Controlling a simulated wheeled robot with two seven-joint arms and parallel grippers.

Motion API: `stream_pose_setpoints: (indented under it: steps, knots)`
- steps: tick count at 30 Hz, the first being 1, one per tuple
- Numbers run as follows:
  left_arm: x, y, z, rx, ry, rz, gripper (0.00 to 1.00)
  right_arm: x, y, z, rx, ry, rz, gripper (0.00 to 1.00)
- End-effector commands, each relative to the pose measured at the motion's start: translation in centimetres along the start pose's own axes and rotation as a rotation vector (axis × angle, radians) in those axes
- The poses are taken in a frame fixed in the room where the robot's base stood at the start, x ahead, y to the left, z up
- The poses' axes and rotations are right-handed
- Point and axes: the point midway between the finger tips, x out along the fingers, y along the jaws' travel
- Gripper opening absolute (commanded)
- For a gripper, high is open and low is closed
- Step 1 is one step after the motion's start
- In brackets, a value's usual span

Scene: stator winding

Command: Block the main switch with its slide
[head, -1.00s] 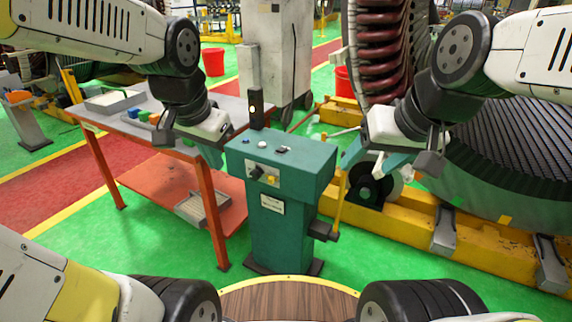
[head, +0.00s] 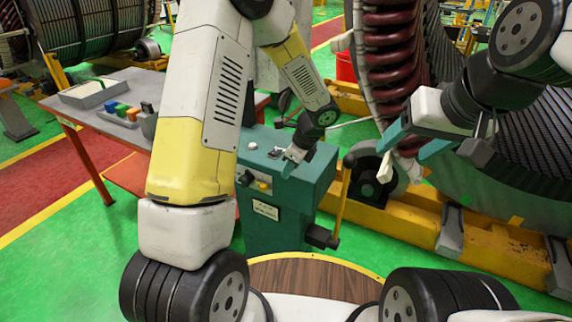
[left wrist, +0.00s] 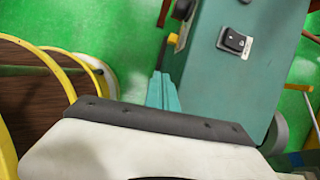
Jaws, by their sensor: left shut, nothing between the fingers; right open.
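The green control box (head: 318,178) stands in the middle of the head view. A small dark switch (head: 275,153) sits on its top face. In the left wrist view the switch is a black rocker (left wrist: 234,41) in a dark frame with a pale plate beside it. I cannot pick out a separate slide. My right gripper (head: 411,147) is open and empty, right of the box.
A black knob (head: 245,178) and a yellow button (head: 265,187) are on the box's front panel. A lever with a yellow bar (head: 343,205) stands at its right side. A grey table (head: 90,118) with a tray and coloured blocks is at left. Yellow beams lie at right.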

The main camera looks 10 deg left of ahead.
Motion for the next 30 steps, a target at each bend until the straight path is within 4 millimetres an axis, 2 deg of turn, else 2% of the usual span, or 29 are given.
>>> stream_pose_setpoints:
  steps: [4, 16, 20, 23, 30]
  knots:
    - [1.1, -0.4, -0.8, 0.058, -0.007, 0.005, 0.0, 0.0, 0.0, 0.0, 0.0, 0.0, 0.0, 0.63]
    - [1.4, -0.4, -1.0, 0.07, -0.008, 0.005, 0.0, 0.0, 0.0, 0.0, 0.0, 0.0, 0.0, 0.63]
    - [2.0, -0.4, -1.0, 0.069, -0.008, 0.007, 0.0, 0.0, 0.0, 0.0, 0.0, 0.0, 0.0, 0.63]
    - [3.3, -0.3, -1.0, 0.071, -0.009, 0.009, 0.0, 0.0, 0.0, 0.0, 0.0, 0.0, 0.0, 0.63]
    - [8.3, -0.3, -0.9, 0.07, -0.008, 0.01, 0.0, 0.0, 0.0, 0.0, 0.0, 0.0, 0.0, 0.63]
